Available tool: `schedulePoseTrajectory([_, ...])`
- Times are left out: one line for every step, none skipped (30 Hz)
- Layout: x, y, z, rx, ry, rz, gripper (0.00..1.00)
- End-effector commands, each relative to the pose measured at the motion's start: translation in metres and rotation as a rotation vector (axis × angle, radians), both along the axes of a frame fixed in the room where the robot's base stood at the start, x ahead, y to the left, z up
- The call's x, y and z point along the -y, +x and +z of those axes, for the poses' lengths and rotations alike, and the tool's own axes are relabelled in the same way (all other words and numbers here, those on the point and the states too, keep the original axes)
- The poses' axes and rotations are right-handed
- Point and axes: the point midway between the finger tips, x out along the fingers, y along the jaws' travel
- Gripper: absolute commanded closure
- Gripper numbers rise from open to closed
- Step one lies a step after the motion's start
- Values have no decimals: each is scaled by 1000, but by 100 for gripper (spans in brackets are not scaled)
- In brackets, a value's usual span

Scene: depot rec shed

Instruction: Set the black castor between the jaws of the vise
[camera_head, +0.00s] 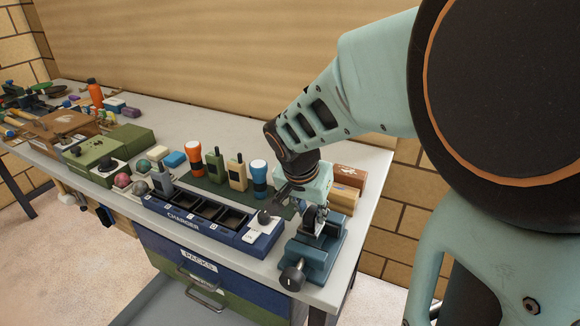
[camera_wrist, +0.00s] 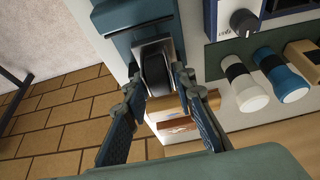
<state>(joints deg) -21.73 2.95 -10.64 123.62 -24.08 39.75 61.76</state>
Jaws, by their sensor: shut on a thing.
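The blue vise (camera_head: 312,252) stands at the right front corner of the workbench; in the wrist view its blue body (camera_wrist: 125,17) is at the top. The black castor (camera_wrist: 154,71), a dark wheel in a pale metal fork, is between my fingertips and lies over the vise in the wrist view. My gripper (camera_wrist: 158,78) is shut on the castor. In the head view my gripper (camera_head: 305,197) is directly above the vise, and the castor is mostly hidden there. I cannot tell whether the castor touches the jaws.
A blue charger (camera_head: 210,228) with a dark knob stands close left of the vise. Small wooden boxes (camera_head: 343,199) are behind the vise. The bench edge is just right of the vise.

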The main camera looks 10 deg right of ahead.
Motion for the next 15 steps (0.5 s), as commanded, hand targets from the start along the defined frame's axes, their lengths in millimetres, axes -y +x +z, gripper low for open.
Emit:
schedulePoseTrajectory([3, 0, -3, 0, 0, 0, 100])
schedulePoseTrajectory([4, -1, -4, 1, -1, 0, 100])
schedulePoseTrajectory([5, -1, -6, 0, 0, 0, 100])
schedulePoseTrajectory([7, -2, -9, -1, -1, 0, 100])
schedulePoseTrajectory([9, -3, -12, -1, -1, 0, 100])
schedulePoseTrajectory([13, -5, -17, -2, -1, -2, 100])
schedulePoseTrajectory([14, -4, -22, -2, -2, 1, 100])
schedulePoseTrajectory([13, -4, -28, -2, -2, 2, 100])
schedulePoseTrajectory([13, -4, -34, -3, -2, 3, 100])
schedulePoseTrajectory([13, -4, -38, -2, -2, 2, 100])
schedulePoseTrajectory([12, -4, -41, -2, -2, 1, 100])
schedulePoseTrajectory([12, -4, -43, 0, -1, 2, 100])
schedulePoseTrajectory([12, -3, -45, 1, 0, 2, 100])
schedulePoseTrajectory([12, -3, -45, 1, 0, 2, 100])
schedulePoseTrajectory([12, -3, -46, 2, 0, 3, 100])
